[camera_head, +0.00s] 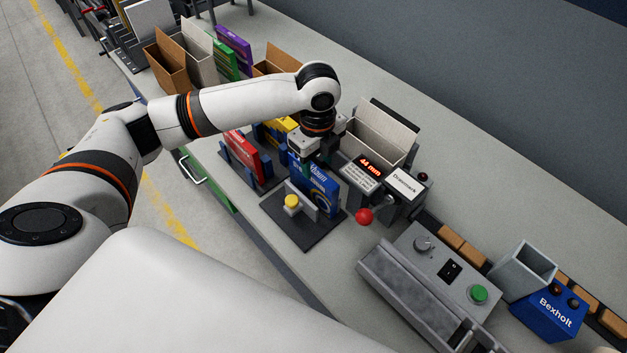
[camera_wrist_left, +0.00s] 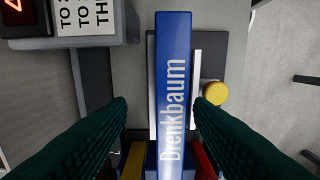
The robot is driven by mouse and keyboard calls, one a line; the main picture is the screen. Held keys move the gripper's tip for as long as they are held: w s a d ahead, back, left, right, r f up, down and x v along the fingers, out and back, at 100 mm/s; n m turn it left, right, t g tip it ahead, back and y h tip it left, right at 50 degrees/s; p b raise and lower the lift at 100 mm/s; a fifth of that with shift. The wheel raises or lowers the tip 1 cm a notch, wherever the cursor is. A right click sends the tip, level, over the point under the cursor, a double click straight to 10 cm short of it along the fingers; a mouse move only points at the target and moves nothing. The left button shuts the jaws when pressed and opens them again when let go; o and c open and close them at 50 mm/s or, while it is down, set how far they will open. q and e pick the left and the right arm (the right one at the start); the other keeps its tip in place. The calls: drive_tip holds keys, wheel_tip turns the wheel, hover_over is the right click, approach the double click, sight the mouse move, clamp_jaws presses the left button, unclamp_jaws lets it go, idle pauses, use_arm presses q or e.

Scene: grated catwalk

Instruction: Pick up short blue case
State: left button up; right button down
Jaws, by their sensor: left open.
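The blue case (camera_head: 316,192) stands upright on a dark base plate (camera_head: 287,233) in the head view, beside a yellow knob (camera_head: 291,201). Its long spine with the word Drenkbaum faces up in the left wrist view (camera_wrist_left: 173,75). My left gripper (camera_head: 318,160) points down over the case's far end and partly hides it. In the left wrist view the two dark fingers (camera_wrist_left: 162,108) are open, one on each side of the spine. I cannot tell whether they touch it. My right gripper is out of view.
A red case (camera_head: 243,152) and a yellow case (camera_head: 279,127) stand close by. A display unit (camera_head: 362,175) reading 44 mm, with a red ball knob (camera_head: 364,216), is just right of the case. A grey control box (camera_head: 430,280) stands at the front right.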

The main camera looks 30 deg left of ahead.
sight(313, 168)
use_arm(q)
drive_tip(key=f, duration=0.1)
drive_tip(key=f+p, duration=0.1)
drive_tip(key=f, duration=0.1)
drive_tip(key=shift+s+a+f, duration=0.25)
drive_tip(key=shift+s+a, duration=0.05)
drive_tip(key=shift+s, duration=0.1)
drive_tip(key=shift+f, duration=0.65)
drive_tip(key=c, duration=0.8)
clamp_jaws()
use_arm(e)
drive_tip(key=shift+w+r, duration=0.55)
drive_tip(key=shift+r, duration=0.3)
